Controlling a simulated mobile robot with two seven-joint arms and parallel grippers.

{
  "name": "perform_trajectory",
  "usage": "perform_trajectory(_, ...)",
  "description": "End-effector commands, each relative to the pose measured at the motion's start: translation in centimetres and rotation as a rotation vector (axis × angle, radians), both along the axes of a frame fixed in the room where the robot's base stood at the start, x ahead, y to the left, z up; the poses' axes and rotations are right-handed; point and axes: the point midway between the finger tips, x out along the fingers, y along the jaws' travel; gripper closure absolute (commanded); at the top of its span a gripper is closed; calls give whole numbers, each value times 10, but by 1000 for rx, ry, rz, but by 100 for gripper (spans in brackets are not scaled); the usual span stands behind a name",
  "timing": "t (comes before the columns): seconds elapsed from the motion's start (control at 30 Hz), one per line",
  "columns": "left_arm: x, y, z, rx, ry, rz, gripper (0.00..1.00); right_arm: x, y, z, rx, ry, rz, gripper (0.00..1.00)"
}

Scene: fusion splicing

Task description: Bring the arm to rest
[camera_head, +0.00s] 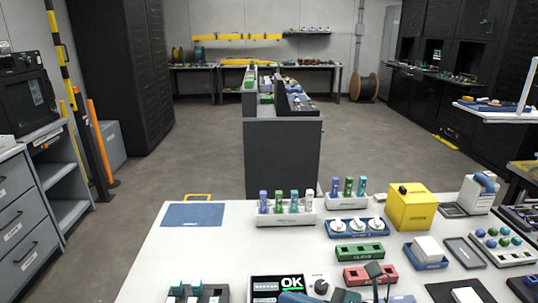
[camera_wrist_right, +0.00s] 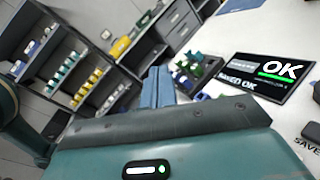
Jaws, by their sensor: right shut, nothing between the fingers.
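My right gripper (camera_head: 284,297) shows at the bottom edge of the head view, low in front of the OK screen (camera_head: 278,287). Its blue fingers point left and most of the arm is cut off by the frame. In the right wrist view the two blue fingers (camera_wrist_right: 157,84) lie together, shut, with nothing between them. The OK screen also shows in that view (camera_wrist_right: 266,74), to the right of the fingers and apart from them. My left gripper is not in view.
The white table (camera_head: 240,245) holds a blue mat (camera_head: 193,215), a rack of coloured bottles (camera_head: 286,219), a yellow box (camera_head: 411,209), a green tray (camera_head: 360,252) and a red tray (camera_head: 377,275). A dark holder (camera_head: 197,295) stands at the front left. The left middle of the tabletop is clear.

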Motion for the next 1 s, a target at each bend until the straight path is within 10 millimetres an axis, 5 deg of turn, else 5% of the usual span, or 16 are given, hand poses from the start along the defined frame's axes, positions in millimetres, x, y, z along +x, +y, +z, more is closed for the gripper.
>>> perform_trajectory(0.13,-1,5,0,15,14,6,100,1,-17,12,540,442,-196,100)
perform_trajectory(0.23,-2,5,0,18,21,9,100,5,-43,-5,876,759,-356,100)
perform_trajectory(0.37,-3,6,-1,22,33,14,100,-5,-78,-59,1288,1183,-595,100)
perform_trajectory(0.5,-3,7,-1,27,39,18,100,-42,-97,-128,1650,1589,-853,100)
perform_trajectory(0.7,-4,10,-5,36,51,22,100,-94,-96,-183,1928,1928,-1084,100)
perform_trajectory(1.0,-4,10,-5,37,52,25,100,-105,-94,-192,1975,1991,-1127,100)
